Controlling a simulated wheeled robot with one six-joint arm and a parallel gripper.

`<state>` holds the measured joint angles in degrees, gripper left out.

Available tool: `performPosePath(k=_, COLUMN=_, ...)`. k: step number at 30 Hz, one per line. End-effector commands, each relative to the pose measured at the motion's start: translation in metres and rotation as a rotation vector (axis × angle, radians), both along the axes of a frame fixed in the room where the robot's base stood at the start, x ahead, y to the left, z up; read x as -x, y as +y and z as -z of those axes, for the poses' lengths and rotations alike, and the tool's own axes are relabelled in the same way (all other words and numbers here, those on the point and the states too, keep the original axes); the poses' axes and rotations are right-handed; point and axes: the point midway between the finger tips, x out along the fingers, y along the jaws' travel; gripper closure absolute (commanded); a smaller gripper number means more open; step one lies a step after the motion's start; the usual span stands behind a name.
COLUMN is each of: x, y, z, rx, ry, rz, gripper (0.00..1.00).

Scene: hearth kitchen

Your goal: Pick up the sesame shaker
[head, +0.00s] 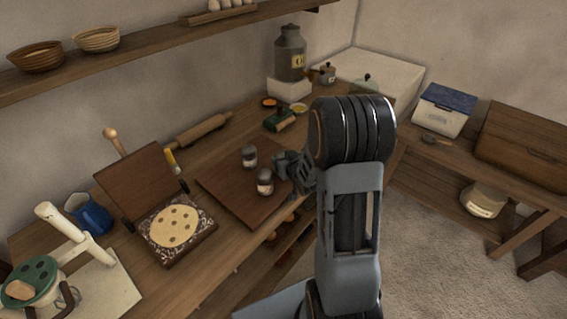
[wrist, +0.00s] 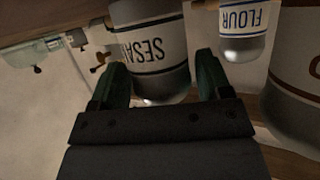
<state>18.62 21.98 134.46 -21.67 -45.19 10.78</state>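Contact at the left finger cannot be told. In the head view my gripper (head: 293,168) is low over the right side of a dark wooden board (head: 224,186); I cannot make out the sesame shaker there, and the arm may hide it.
A flour shaker (wrist: 243,30) and a large jar (wrist: 297,85) are close on the right in the wrist view. In the head view two shakers, one farther (head: 249,157) and one nearer (head: 265,182), stand left of my gripper. A rolling pin (head: 203,129) lies behind.

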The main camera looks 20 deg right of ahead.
Motion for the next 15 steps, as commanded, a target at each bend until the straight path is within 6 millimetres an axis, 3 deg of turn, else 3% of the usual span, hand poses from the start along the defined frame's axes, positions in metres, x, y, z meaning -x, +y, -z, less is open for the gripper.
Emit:
performPosePath(k=11, x=0.0002, y=0.0, z=-0.0001, rx=0.0, ry=0.0, rz=0.0, gripper=0.65)
performPosePath(k=15, x=-0.0001, y=0.0, z=-0.0004, rx=0.0, ry=-0.001, rz=0.0, gripper=0.67)
